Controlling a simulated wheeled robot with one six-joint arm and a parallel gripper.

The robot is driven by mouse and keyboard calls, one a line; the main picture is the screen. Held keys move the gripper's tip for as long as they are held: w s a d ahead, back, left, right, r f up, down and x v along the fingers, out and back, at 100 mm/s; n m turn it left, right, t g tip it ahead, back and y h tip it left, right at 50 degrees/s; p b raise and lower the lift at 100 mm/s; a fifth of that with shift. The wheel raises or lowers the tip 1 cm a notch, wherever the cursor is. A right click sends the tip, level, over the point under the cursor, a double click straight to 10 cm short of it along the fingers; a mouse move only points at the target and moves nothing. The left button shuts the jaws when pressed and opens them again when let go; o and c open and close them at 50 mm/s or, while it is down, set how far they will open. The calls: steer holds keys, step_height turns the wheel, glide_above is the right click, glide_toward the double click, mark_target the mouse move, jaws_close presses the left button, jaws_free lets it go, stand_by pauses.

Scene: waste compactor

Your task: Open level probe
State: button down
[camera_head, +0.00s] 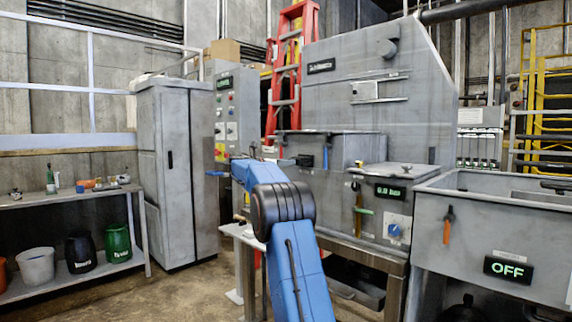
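I cannot pick out a part labelled as the level probe. The grey compactor (375,110) fills the middle and right. On its lower front box are a yellow upright handle (359,196), a green-tipped lever (364,211), a small green-lit display (390,191) and a blue knob (394,230). My blue arm rises from the bottom centre and bends at a black elbow.
A grey basin (478,230) with an orange handle (447,228) and an OFF display (508,269) stands at right. A grey cabinet (178,170), a shelf with buckets (70,196) and a control panel (226,105) are at left. A red ladder (283,75) stands behind.

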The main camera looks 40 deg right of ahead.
steer(key=s+a, duration=0.1)
steer(key=a, duration=1.6)
steer(key=shift+s+a, duration=0.2)
steer(key=shift+a, duration=0.05)
steer(key=c, duration=1.4)
jaws_free()
steer(key=shift+c, duration=0.2)
steer(key=s+a, duration=0.1)
steer(key=a, duration=1.6)
steer(key=shift+s+a, duration=0.15)
